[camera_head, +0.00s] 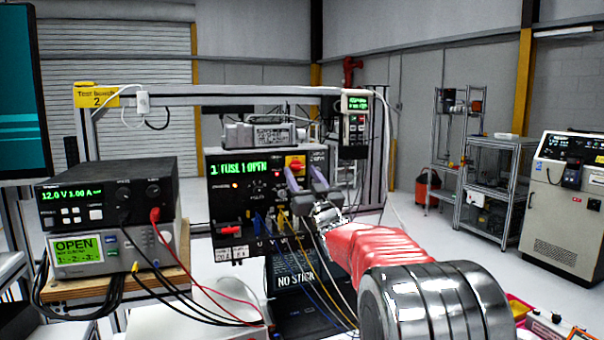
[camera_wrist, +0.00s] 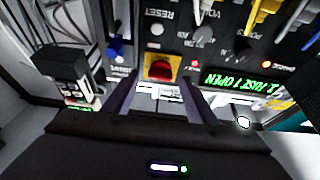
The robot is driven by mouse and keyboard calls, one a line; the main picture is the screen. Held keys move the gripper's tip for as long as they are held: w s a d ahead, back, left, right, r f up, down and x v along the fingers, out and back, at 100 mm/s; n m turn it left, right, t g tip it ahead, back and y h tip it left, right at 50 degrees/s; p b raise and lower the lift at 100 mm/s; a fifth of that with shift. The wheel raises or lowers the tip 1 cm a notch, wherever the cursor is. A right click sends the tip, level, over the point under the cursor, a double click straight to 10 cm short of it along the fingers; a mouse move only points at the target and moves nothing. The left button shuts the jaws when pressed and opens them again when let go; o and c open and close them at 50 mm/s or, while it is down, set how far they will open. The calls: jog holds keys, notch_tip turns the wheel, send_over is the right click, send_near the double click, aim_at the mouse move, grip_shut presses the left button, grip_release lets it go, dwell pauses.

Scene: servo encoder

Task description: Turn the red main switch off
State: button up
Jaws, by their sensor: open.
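The red main switch (camera_head: 295,161) sits on a yellow plate at the upper right of the black test panel (camera_head: 222,194). In the wrist view the red switch (camera_wrist: 160,70) shows near the middle, ahead of my fingers. My gripper (camera_head: 301,170) is open in front of the panel. Its two purple-grey fingers point at the panel; in the wrist view my gripper (camera_wrist: 160,84) has one finger on each side of the switch's line. Nothing is between the fingers. I cannot tell whether they touch the plate.
Blue, yellow and white cables (camera_head: 283,226) hang from sockets low on the panel, near my arm. A power supply (camera_head: 103,197) and a meter (camera_head: 80,250) stand at left with red and black leads. A handheld unit (camera_head: 355,118) hangs at upper right of the panel.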

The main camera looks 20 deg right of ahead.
jog(key=shift+w+r, duration=0.25)
jog(key=shift+w, duration=0.45)
jog(key=shift+c, duration=0.7)
jog(key=c, duration=0.9)
jog(key=shift+d, duration=0.15)
jog(key=shift+c, duration=0.2)
